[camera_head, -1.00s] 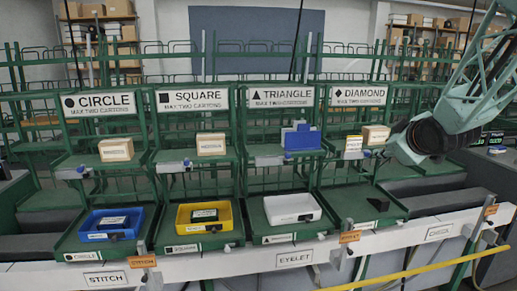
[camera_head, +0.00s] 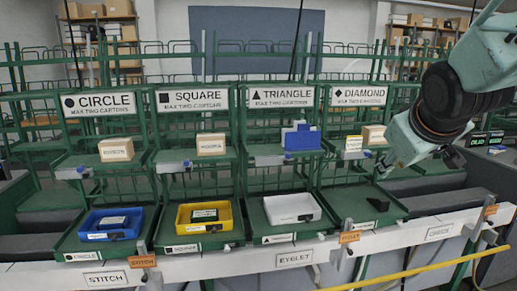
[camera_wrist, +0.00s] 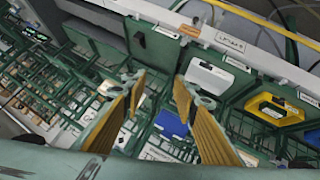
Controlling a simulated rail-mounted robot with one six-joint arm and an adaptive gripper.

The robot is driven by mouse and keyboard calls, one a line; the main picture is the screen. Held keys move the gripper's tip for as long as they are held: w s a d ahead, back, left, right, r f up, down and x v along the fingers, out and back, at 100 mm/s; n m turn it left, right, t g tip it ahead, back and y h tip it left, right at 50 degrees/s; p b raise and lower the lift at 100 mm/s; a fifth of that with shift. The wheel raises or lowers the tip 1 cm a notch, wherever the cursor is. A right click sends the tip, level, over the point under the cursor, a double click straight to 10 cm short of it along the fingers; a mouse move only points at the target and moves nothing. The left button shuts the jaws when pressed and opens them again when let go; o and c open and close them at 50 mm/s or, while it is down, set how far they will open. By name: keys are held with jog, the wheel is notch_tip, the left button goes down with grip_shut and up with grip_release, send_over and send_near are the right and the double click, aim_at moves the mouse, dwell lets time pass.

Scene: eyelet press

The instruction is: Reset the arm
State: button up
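My gripper (camera_wrist: 158,85) shows in the wrist view with its two ridged, tan-faced fingers spread apart and nothing between them. It is open and empty, above the rack. In the head view my arm comes in from the upper right, and its end is near the diamond bay (camera_head: 359,95); the fingers are hard to make out there. The wrist view looks down, with the rack turned about, on the white tray (camera_wrist: 215,76) and the yellow tray (camera_wrist: 275,108).
The rack has circle (camera_head: 98,104), square (camera_head: 192,98) and triangle (camera_head: 281,96) bays. Cartons and a blue bin (camera_head: 302,140) stand on the upper shelves. Blue (camera_head: 84,236), yellow and white trays fill three lower shelves. A dark block (camera_head: 378,204) lies on the fourth. A yellow rail (camera_head: 430,268) crosses the front.

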jog(key=s+a+f+m+g, duration=0.1)
jog(key=s+a, duration=0.3)
jog(key=s, duration=0.8)
jog(key=s+a+f+m+g+y, duration=0.1)
jog(key=s+a, duration=0.4)
jog(key=s, duration=0.7)
jog(key=s+a+f+m+g+y, duration=0.1)
jog(key=s+a, duration=0.4)
jog(key=s, duration=0.7)
jog(key=shift+f+g, duration=0.9)
jog(key=shift+g, duration=0.1)
jog(key=shift+d, duration=0.15)
